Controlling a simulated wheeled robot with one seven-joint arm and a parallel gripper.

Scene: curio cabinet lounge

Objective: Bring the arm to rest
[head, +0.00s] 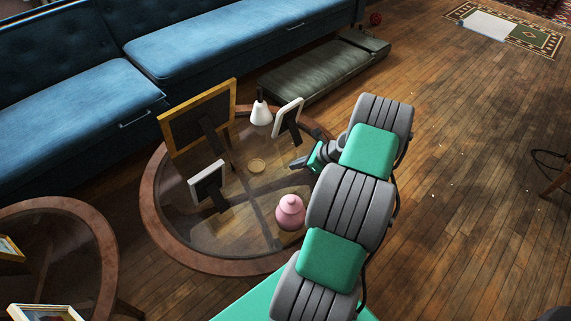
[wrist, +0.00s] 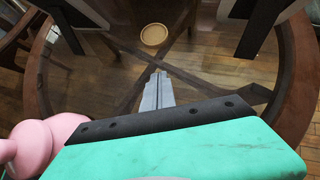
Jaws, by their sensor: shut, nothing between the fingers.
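My gripper (head: 299,164) is shut and empty. It is held out over the right part of the round glass-topped table (head: 160,228), pointing left. My arm is bent and reaches up from the bottom of the head view. In the wrist view the closed fingers (wrist: 157,80) point at the glass, with nothing between them. A pink rounded jar (head: 290,213) stands on the table below my gripper in the head view; it also shows at the lower left of the wrist view (wrist: 45,145). A small tan dish (head: 256,165) lies on the glass ahead of the fingertips.
Picture frames stand on the table: a large gold one (head: 197,118) and two white ones (head: 288,119), (head: 207,185). A white bottle (head: 261,112) stands between them. A blue sofa (head: 215,40) and a grey cushioned bench (head: 325,70) lie behind. Wood floor (head: 460,180) is open at right.

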